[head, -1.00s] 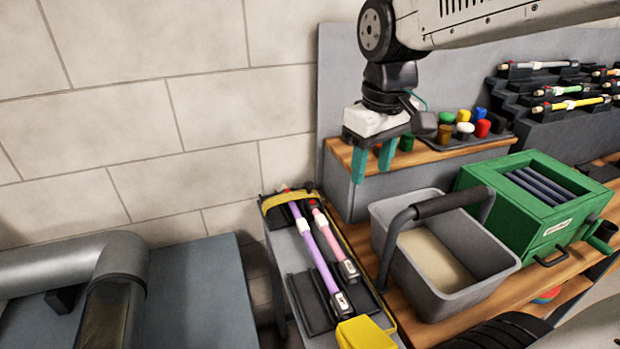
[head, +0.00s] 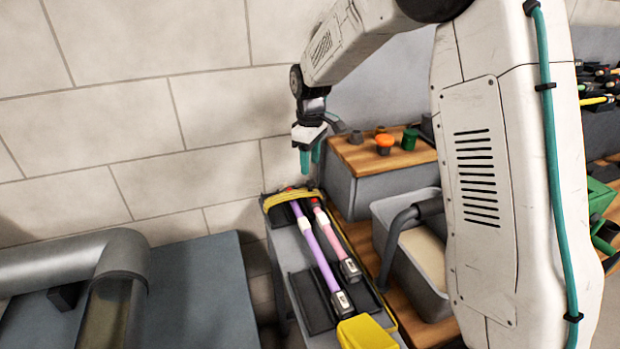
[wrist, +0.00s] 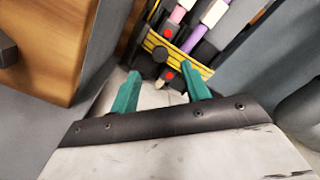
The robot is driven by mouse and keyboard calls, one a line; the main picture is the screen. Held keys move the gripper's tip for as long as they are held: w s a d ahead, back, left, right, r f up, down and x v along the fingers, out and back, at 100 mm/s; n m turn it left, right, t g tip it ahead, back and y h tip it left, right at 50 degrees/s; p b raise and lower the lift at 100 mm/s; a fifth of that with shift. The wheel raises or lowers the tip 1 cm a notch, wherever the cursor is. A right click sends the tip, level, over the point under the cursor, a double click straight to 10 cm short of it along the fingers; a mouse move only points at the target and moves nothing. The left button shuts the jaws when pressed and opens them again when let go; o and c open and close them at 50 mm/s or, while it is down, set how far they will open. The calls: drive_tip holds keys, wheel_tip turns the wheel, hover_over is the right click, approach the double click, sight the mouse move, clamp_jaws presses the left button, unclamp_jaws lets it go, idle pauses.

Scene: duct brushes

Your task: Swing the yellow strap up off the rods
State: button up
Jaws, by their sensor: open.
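The yellow strap (head: 291,197) lies across the far ends of two rods in a narrow grey rack. One rod is purple (head: 317,250) and the other is pink (head: 331,237). My gripper (head: 310,172) is open and empty, above and just beyond the strapped end of the rack. In the wrist view the yellow strap (wrist: 172,47) crosses the rods ahead of my open teal fingers (wrist: 163,90). The red-tipped rod ends (wrist: 165,65) show between the fingertips and the strap. The fingers appear apart from the strap.
A yellow block (head: 365,333) sits at the rack's near end. A grey bin with a handle (head: 410,245) stands to the right on the wooden bench. Behind it, a grey box (head: 370,190) with a wooden top carries small caps. A large pipe (head: 70,262) lies at left.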

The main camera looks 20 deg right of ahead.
sight(310, 182)
wheel_tip(310, 182, down, 6)
clamp_jaws()
idle(0.4)
